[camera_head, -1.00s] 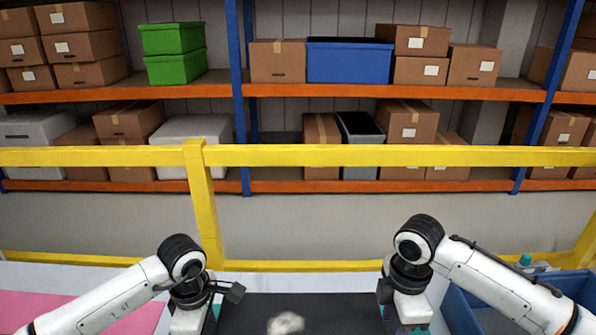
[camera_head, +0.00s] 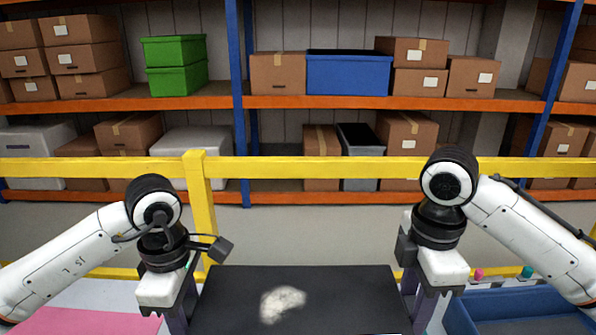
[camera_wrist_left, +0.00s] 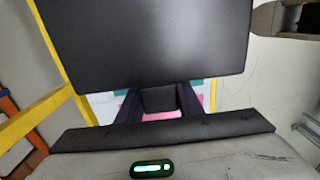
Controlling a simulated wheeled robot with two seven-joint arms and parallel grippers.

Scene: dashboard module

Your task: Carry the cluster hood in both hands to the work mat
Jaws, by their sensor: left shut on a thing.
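The cluster hood (camera_head: 350,297) is a dark, flat panel with a whitish patch on its upper face. It is held between my two grippers at the bottom middle of the head view. My left gripper (camera_head: 186,312) is shut on its left edge. In the left wrist view, the hood (camera_wrist_left: 155,40) spans the top, with the left gripper's fingers (camera_wrist_left: 158,100) at its edge. My right gripper (camera_head: 425,303) is at its right edge and appears shut on it, its fingertips partly hidden. A pink mat (camera_head: 85,322) lies at the lower left; I cannot tell if it is the work mat.
A blue bin (camera_head: 520,306) stands at the lower right, with small pink and teal items behind it. A yellow rail (camera_head: 320,167) crosses behind the arms. Shelves with boxes (camera_head: 277,73) stand beyond it.

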